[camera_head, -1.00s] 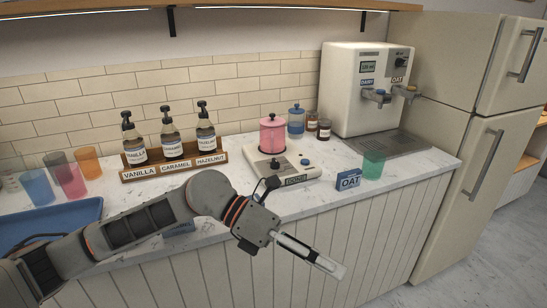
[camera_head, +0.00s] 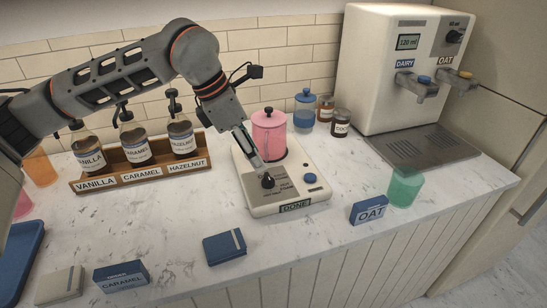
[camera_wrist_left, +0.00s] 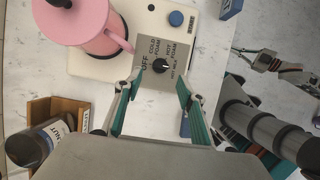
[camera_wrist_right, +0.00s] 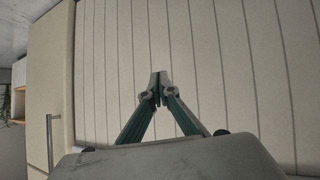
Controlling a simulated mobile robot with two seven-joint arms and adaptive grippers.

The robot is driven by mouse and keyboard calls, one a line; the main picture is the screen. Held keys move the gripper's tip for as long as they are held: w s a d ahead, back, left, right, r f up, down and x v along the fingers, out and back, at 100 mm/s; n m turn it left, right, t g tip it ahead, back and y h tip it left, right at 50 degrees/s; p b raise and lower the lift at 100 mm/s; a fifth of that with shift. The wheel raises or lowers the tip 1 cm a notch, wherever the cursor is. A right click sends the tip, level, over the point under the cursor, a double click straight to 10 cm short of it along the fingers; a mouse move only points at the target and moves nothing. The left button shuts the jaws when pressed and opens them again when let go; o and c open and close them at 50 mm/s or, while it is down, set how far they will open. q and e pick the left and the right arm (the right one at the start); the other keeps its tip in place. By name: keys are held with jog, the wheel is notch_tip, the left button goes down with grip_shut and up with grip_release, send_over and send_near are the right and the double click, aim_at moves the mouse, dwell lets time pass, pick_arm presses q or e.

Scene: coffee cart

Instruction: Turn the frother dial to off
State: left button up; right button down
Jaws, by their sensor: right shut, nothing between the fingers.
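The frother is a cream base (camera_head: 251,196) with a pink lidded jug (camera_head: 268,135) standing on it. Its black dial (camera_head: 267,181) sits on a grey panel near the "DONE" label and also shows in the left wrist view (camera_wrist_left: 160,66). There, "OFF" is printed at the dial's left, with foam and milk labels around it. A light mark shows on the knob, but its exact setting is hard to read. My left gripper (camera_head: 257,163) points down at the dial; in its wrist view the open fingers (camera_wrist_left: 160,82) straddle the dial with gaps. My right gripper (camera_wrist_right: 160,88) is shut and empty before the panelled counter front.
A syrup rack (camera_head: 140,178) stands left of the frother. A blue button (camera_head: 310,178) is on the base. Jars (camera_head: 340,122), an "OAT" box (camera_head: 369,210), a green cup (camera_head: 404,187) and a milk dispenser (camera_head: 395,60) are to the right.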

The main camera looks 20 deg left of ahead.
aim_at(267, 176)
pick_arm(q)
jog(key=shift+x, duration=3.75)
jog(key=c, duration=1.1)
